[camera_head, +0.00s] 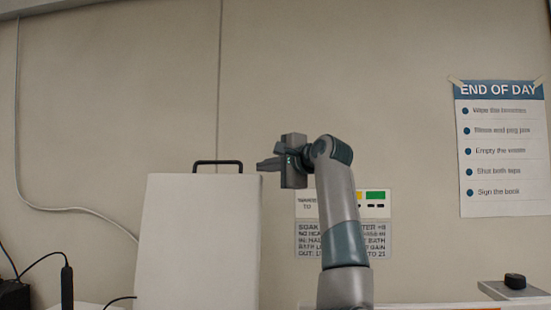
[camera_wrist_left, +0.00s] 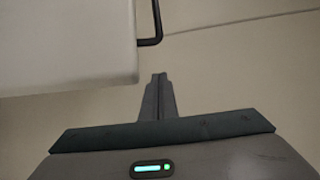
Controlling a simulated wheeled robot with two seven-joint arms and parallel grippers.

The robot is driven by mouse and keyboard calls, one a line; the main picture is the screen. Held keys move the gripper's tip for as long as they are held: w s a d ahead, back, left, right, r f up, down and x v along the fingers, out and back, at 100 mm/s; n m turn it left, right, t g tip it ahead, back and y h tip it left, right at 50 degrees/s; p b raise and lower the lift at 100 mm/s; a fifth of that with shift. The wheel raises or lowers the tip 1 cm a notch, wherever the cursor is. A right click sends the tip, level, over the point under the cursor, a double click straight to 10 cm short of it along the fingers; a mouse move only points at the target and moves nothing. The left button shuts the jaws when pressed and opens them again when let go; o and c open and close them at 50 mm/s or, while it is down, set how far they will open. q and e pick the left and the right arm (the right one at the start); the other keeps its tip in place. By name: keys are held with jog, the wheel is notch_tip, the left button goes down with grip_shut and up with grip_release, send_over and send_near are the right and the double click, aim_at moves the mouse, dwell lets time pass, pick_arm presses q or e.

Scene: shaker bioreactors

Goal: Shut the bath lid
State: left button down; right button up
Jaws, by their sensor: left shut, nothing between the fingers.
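The bath lid (camera_head: 198,240) is a pale panel standing raised, close to upright, in the head view. Its black handle (camera_head: 218,163) sticks up from the top edge. My left gripper (camera_head: 262,164) is shut and empty, level with the handle at the lid's upper right corner, pointing left. In the left wrist view, the lid (camera_wrist_left: 60,45) fills the upper left and the handle (camera_wrist_left: 154,22) is beside it. The shut fingers (camera_wrist_left: 158,80) show below them, with a gap in the picture. The bath itself cannot be made out. My right gripper is not in view.
A wall label (camera_head: 345,240) is partly hidden behind my left arm. An "END OF DAY" poster (camera_head: 503,148) hangs at the right. A black knob (camera_head: 515,281) on a grey block is at lower right. A black device (camera_head: 67,285) with cables is at lower left.

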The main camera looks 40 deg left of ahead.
pick_arm(q)
jog(key=shift+s+a+r+p, duration=0.1)
jog(key=shift+s+a+p, duration=0.8)
jog(key=shift+s, duration=0.5)
jog(key=shift+s+a, duration=0.15)
jog(key=shift+s, duration=0.1)
